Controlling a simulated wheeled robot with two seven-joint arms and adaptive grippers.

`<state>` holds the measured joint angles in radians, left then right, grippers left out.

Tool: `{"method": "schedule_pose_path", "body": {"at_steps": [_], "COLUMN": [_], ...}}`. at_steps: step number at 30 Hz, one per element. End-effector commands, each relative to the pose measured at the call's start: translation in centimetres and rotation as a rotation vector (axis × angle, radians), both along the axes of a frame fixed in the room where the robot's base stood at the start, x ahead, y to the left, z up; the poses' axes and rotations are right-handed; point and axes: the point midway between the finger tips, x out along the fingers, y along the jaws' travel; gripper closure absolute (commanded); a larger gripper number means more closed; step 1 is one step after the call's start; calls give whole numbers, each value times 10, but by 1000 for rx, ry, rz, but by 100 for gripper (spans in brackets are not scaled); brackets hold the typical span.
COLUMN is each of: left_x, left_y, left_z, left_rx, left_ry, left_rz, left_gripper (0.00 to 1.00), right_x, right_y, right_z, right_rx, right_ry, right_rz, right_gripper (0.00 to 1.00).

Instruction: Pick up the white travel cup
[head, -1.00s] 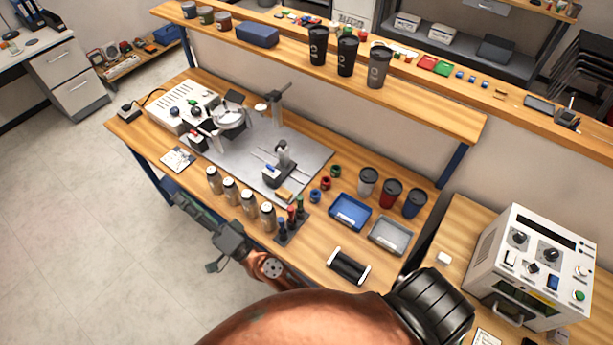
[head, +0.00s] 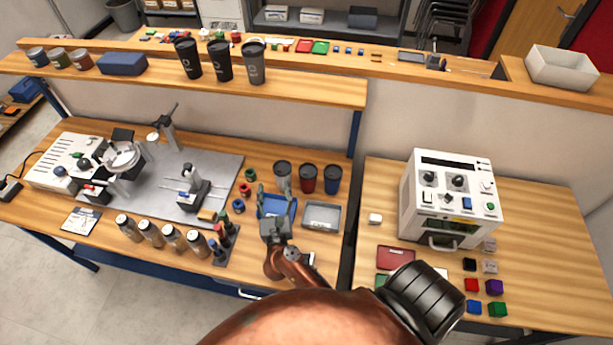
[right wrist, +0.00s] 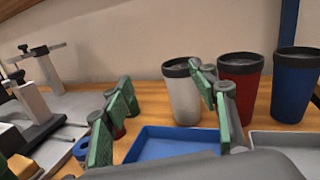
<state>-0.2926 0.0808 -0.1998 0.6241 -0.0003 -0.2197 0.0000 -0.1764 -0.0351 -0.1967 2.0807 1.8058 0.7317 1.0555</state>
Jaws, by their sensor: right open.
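The white travel cup (head: 282,171) stands upright with a dark lid on the workbench, left of a red cup (head: 307,178) and a blue cup (head: 332,179). The white cup also shows in the right wrist view (right wrist: 182,98), partly behind one finger. My right gripper (head: 273,194) is open and empty, just in front of the white cup and above the blue tray (head: 268,212). In the right wrist view, its green-padded fingers (right wrist: 163,95) are spread, with the cup beyond them toward the right finger. My left gripper is not in view.
A grey tray (head: 321,217) lies right of the blue tray. Small colored rings (head: 244,189) and several bottles (head: 150,233) stand to the left. A shelf (head: 310,92) with dark cups runs above and behind. A white machine (head: 450,195) stands on the right table.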

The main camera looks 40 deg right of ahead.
Motion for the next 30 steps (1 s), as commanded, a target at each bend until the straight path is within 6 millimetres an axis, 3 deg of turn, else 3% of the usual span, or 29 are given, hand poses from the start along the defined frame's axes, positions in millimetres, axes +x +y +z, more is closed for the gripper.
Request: {"method": "schedule_pose_path", "body": {"at_steps": [5,13,20,30], "left_x": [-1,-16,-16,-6], "left_y": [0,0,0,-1], "left_z": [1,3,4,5], "left_rx": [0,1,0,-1], "left_ry": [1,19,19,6], "left_rz": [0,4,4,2], "left_gripper": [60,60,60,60], "right_x": [-1,21,48,55], "right_y": [-17,-36,-56,-60], "right_z": [-14,-13,-13,-14], "right_rx": [91,90,88,91], "right_ry": [-15,-16,-15,-14], "right_rz": [-43,-46,-46,-45], "right_gripper": [46,46,46,46]}}
